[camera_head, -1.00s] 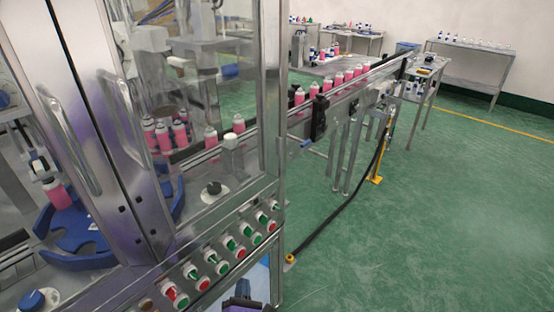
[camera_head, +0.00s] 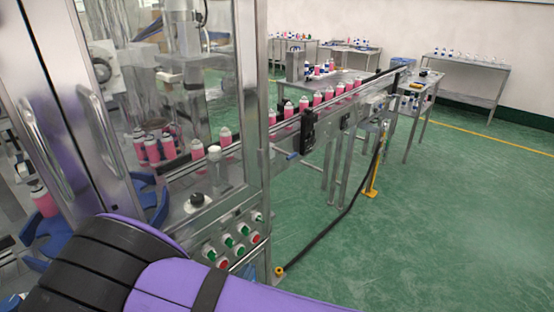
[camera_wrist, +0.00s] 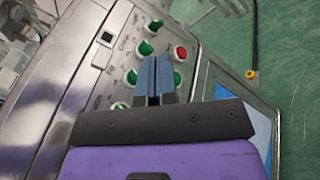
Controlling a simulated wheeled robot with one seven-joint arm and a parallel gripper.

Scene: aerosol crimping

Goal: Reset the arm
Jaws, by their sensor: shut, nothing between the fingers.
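My gripper (camera_wrist: 155,80) shows in the wrist view with its two blue-grey fingers side by side and shut, nothing between them. It hangs in front of the machine's control panel (camera_wrist: 103,98), with green buttons (camera_wrist: 150,47) and a red button (camera_wrist: 180,53) beyond the fingertips. Whether the fingers touch the panel I cannot tell. In the head view my purple and black arm crosses the bottom left and hides part of the panel and the blue star wheel (camera_head: 42,232). The gripper itself does not show in the head view.
The glass-doored machine frame (camera_head: 255,120) stands close at left. A conveyor (camera_head: 290,128) carries pink cans (camera_head: 305,103) away to the upper right. Side tables (camera_head: 465,72) stand at the back. A black cable (camera_head: 335,222) runs over the green floor (camera_head: 440,230), which is open at right.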

